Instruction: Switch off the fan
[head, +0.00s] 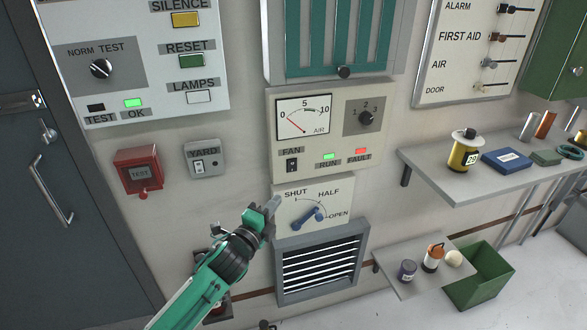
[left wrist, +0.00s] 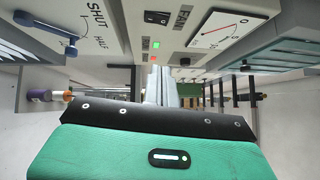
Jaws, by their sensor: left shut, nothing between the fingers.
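The fan switch (head: 292,165) is a small black rocker under the FAN label on the beige panel (head: 278,112). It also shows in the left wrist view (left wrist: 157,17), near the top; its rocker position is too small to tell. The green RUN lamp (head: 328,156) and the red FAULT lamp (head: 361,151) beside it are lit. The air gauge (head: 303,116) has its needle near the low end. My left gripper (head: 272,204) is shut and empty, below the fan switch and in front of the damper plate's left edge. My right gripper is not seen.
The damper plate (head: 335,192) with a blue lever (head: 308,216) and a slatted vent (head: 320,268) lie below the panel. A yard switch box (head: 201,158) and red test box (head: 138,170) are to the left. A shelf (head: 470,188) with loose items juts out right.

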